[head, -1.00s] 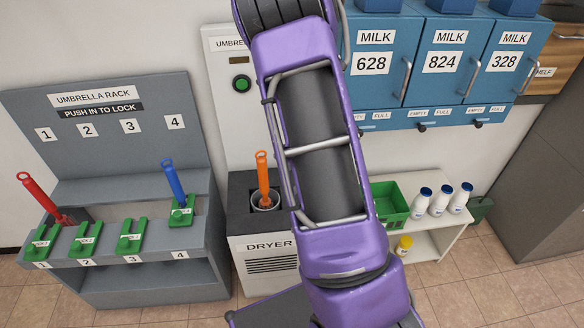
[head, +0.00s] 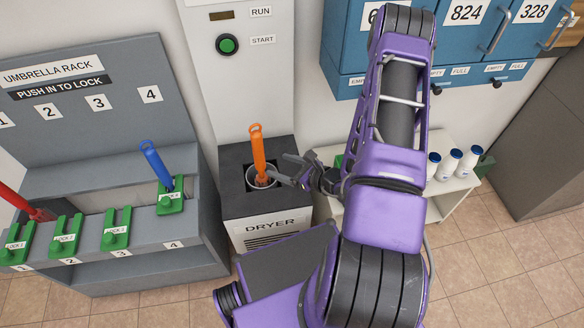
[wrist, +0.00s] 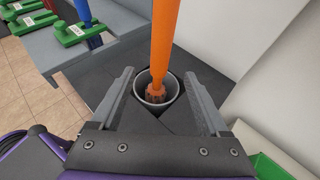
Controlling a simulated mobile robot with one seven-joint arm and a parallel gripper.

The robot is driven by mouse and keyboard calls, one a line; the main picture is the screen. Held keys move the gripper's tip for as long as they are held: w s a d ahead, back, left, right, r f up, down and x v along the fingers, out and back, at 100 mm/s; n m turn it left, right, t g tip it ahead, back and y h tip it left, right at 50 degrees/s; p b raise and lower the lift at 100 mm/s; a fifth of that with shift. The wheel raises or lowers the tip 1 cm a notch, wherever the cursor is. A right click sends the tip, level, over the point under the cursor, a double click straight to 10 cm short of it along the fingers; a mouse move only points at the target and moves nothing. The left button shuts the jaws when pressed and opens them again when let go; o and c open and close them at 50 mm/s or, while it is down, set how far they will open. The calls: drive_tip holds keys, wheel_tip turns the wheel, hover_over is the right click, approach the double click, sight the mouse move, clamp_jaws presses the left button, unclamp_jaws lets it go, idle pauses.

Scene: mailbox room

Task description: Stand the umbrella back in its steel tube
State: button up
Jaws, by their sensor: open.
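An orange umbrella (head: 258,152) stands upright in the round steel tube (head: 250,181) set in the top of the dryer (head: 272,225). In the wrist view the orange umbrella (wrist: 164,45) rises from the tube (wrist: 171,88), and its lower end sits inside the tube's rim. My gripper (head: 292,168) is at the right of the umbrella, level with its lower part. In the wrist view its two fingers (wrist: 160,95) are spread on either side of the tube and umbrella, holding nothing. Whether a finger touches the umbrella cannot be told.
The umbrella rack (head: 95,95) stands left, with a blue umbrella (head: 156,165) in slot 4 and a red one (head: 18,198) at far left. Green locks (head: 116,230) line its front. A dryer panel has a green start button (head: 227,45). Blue milk lockers (head: 345,60) and white bottles (head: 450,163) are right.

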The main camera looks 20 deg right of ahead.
drive_tip(key=b+x, duration=0.1)
drive_tip(key=x, duration=1.2)
drive_tip(key=shift+d, duration=0.1)
clamp_jaws()
idle(0.4)
